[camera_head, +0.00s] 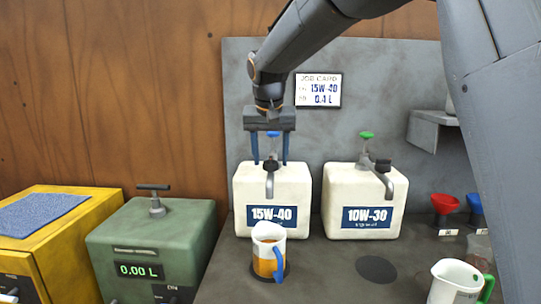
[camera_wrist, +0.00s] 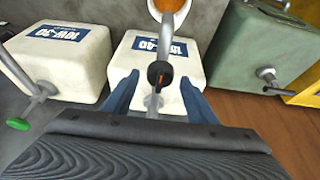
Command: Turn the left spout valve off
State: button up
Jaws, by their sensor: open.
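The left spout valve is a black knob (camera_head: 271,165) on the grey spout of the white 15W-40 container (camera_head: 246,182). In the wrist view the knob (camera_wrist: 160,73) shows an orange mark. My gripper (camera_head: 270,160) points down with its blue fingers apart, one on each side of the spout. In the wrist view the open fingers (camera_wrist: 158,97) straddle the spout behind the knob, with nothing gripped. A pitcher with a blue handle (camera_head: 278,265) stands below the spout and holds amber liquid (camera_wrist: 168,4). I cannot tell whether oil is flowing.
The 10W-30 container (camera_head: 338,190) stands to the right, with its own spout and green top. A green-handled pitcher (camera_head: 455,285) stands front right. Red (camera_head: 445,203) and blue funnels are at the right. A green box (camera_head: 190,225) reads 0.00 L. The job card (camera_head: 318,90) reads 15W-40, 0.4 L.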

jog(key=c, duration=1)
jog(key=shift+c, duration=0.2)
jog(key=shift+n, duration=0.4)
jog(key=n, duration=0.1)
jog(key=n+y+p, duration=0.1)
jog(key=shift+d+r+n, duration=0.1)
jog(key=shift+d+n, duration=0.1)
jog(key=shift+n, duration=0.1)
jog(key=n+y, duration=0.1)
jog(key=n, duration=0.1)
jog(key=n+g+y, duration=0.1)
jog(key=n, duration=0.2)
jog(key=shift+w+d+n, duration=0.1)
jog(key=shift+w+n, duration=0.1)
jog(key=shift+n, duration=0.1)
jog(key=n+g+y+b, duration=0.1)
jog(key=n, duration=0.3)
jog(key=shift+w+n, duration=0.1)
jog(key=shift+n, duration=0.2)
jog(key=shift+w+n+g+y, duration=0.15)
jog(key=shift+n+g, duration=0.4)
jog(key=shift+n, duration=0.55)
jog(key=shift+s+n+g+y, duration=0.1)
jog(key=shift+n+g+y, duration=0.15)
jog(key=shift+n+g, duration=0.6)
jog(key=shift+n, duration=0.35)
